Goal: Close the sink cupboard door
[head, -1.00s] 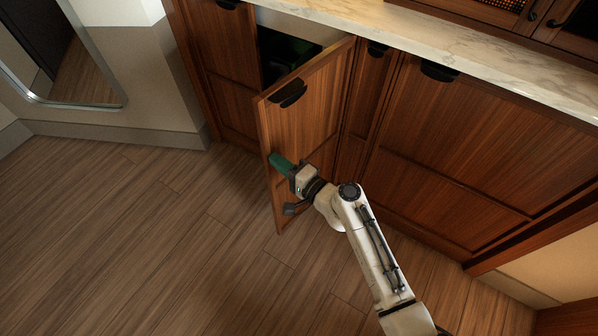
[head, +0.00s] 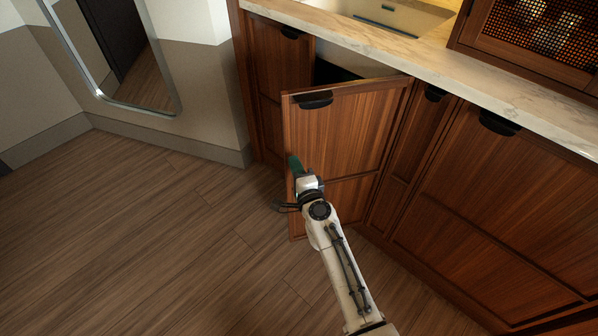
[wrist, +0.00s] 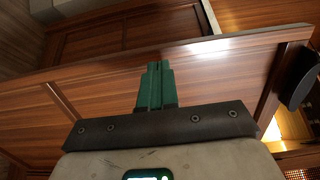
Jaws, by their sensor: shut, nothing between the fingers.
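The sink cupboard door (head: 345,125) is a brown wooden panel with a black handle (head: 314,100) at its top left. It stands partly open, hinged on its right side, with a dark gap behind its top edge. My gripper (head: 294,163) has green fingers and is shut and empty, at the door's free left edge about mid-height. In the wrist view my gripper (wrist: 155,85) points at the door's edge (wrist: 200,47), with the door's panel running across the picture. I cannot tell whether the fingertips touch the door.
The marble counter (head: 380,40) with a sink runs above the cupboards. A closed cupboard front (head: 280,75) is left of the opening, and more closed fronts (head: 500,200) are to the right. A mirror (head: 110,50) hangs on the left wall. The wooden floor (head: 150,230) at left is clear.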

